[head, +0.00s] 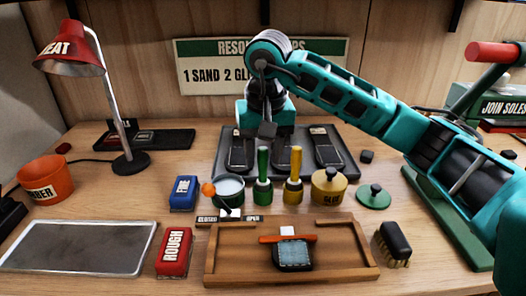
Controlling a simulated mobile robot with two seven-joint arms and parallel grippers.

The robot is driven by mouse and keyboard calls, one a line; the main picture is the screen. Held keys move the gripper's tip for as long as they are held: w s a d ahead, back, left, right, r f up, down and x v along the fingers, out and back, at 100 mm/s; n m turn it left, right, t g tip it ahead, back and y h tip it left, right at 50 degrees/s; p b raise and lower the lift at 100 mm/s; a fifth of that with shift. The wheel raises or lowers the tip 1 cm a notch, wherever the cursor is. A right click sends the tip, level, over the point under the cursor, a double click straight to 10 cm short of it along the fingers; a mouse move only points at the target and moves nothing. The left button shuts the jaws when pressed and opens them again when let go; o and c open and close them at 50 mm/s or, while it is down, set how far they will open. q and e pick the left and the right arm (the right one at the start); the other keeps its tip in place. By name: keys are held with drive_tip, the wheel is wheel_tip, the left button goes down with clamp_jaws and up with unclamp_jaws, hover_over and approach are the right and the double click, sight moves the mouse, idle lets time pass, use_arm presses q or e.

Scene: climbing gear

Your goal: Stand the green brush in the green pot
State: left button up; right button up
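The green brush (263,165) stands upright in a small green holder, its handle pointing up, beside a yellow brush (295,165). The green pot (229,193) looks like the open, dark-rimmed pot with pale contents just left of the green brush. A loose green lid with a dark knob (375,196) lies on the bench to the right. My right gripper (267,131) points down above and slightly behind the green brush's handle, with nothing seen in it; its finger opening is unclear. My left gripper is not in view.
A lidded yellow glue pot (329,188) stands right of the brushes, and a blue block (183,193) stands left of the open pot. In front are a wooden tray (215,256), a red block (173,252) and a bristle brush (395,242).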

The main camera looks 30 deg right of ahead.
drive_tip(key=shift+o, duration=0.7)
drive_tip(key=r, duration=0.5)
drive_tip(key=s+r+p, duration=0.1)
drive_tip(key=r, duration=0.1)
drive_tip(key=shift+r, duration=0.2)
idle(0.3)
